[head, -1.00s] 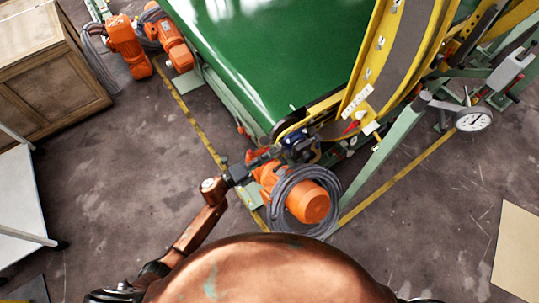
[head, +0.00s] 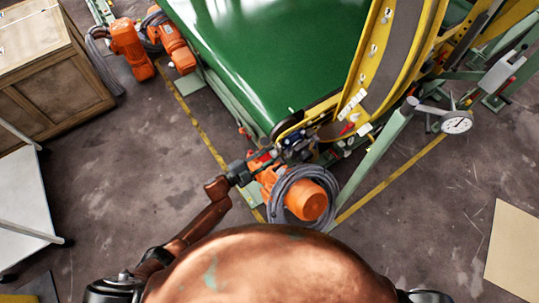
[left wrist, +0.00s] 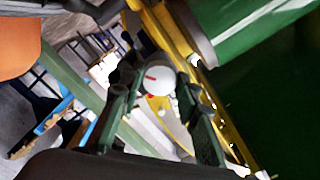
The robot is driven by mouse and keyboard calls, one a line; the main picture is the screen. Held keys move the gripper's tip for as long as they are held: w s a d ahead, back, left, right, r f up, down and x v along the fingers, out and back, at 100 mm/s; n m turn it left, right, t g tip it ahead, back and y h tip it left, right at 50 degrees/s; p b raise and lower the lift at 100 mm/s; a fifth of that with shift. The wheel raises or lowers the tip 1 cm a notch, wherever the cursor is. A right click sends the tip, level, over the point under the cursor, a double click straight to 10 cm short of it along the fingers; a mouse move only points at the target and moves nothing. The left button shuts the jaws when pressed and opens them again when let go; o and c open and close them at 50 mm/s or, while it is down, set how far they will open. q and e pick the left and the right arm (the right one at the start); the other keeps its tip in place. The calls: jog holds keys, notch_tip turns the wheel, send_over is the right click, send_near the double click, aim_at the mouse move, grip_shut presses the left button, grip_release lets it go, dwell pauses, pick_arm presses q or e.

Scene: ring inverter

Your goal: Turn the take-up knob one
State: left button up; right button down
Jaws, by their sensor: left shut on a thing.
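The knob (left wrist: 160,81) shows in the left wrist view as a round white face with a short red mark. It sits between the two dark green fingers of my left gripper (left wrist: 161,90), which is shut on it. In the head view my left gripper (head: 290,150) is at the near corner of the green conveyor belt (head: 270,55), beside the yellow curved guard. The knob is hidden there by the gripper and nearby parts. My right gripper is not in view.
An orange motor (head: 305,199) with a coil of grey cable stands just below my left gripper. A wooden cabinet (head: 50,75) is at the left. The floor between is clear.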

pick_arm(q)
jog(key=n+p, duration=0.1)
jog(key=n, duration=0.4)
jog(key=shift+n+p, duration=0.3)
jog(key=shift+p, duration=0.1)
jog(key=n+p, duration=0.1)
jog(key=n, duration=0.4)
jog(key=shift+n, duration=0.4)
jog(key=shift+f, duration=0.1)
jog(key=o, duration=1.2)
jog(key=shift+c, duration=0.2)
jog(key=shift+a, duration=0.1)
jog(key=v, duration=1.2)
